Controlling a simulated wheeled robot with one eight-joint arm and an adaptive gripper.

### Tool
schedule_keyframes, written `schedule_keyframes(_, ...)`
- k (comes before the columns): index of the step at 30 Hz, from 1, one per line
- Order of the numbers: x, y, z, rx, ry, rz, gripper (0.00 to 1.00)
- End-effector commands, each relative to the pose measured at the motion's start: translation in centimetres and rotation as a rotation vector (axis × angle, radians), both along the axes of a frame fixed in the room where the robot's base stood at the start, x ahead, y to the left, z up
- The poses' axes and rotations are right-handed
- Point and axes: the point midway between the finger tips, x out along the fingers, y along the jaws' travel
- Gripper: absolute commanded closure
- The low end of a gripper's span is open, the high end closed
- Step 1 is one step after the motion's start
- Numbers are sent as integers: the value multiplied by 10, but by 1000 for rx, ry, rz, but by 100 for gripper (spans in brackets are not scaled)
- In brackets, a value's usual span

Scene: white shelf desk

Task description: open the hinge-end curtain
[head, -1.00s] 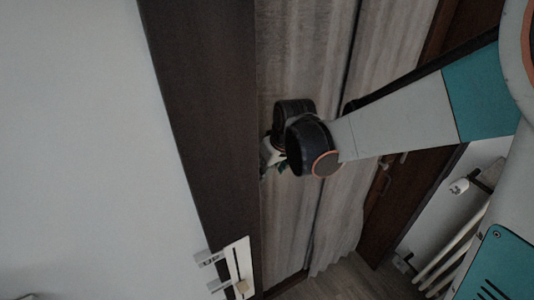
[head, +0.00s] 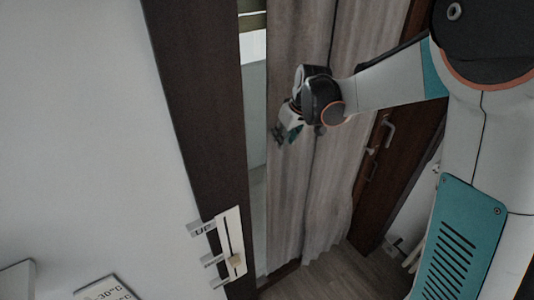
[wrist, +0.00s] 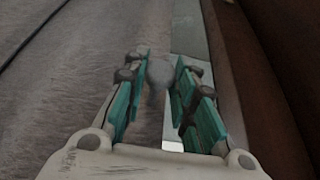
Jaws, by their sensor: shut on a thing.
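The grey-beige curtain (head: 287,200) hangs beside the dark wooden frame, with a bare strip between them. A second curtain panel (head: 330,185) hangs to its right, past a dark fold line. My gripper (head: 281,134) is at the left panel near its free edge. In the wrist view my gripper (wrist: 160,76) has its teal fingers on both sides of a grey rounded bunch of cloth, shut on it. The curtain (wrist: 75,70) spreads out to the left in that view. The exact contact is partly hidden in the head view.
The dark frame (head: 197,110) stands left of the bare pale strip (head: 256,115). A white plate with a slider (head: 232,250) and labels is on the frame. A brown door with a handle (head: 387,130) is at the right. Wooden floor (head: 345,275) shows below.

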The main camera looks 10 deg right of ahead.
Motion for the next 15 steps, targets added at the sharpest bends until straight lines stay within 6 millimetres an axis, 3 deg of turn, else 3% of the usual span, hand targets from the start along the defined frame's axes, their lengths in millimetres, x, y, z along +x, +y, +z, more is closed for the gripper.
schedule_keyframes(1,10,-21,-2,-1,0,-8,100)
schedule_keyframes(6,34,-72,-2,0,0,-8,100)
schedule_keyframes(15,66,-141,0,-1,0,-4,100)
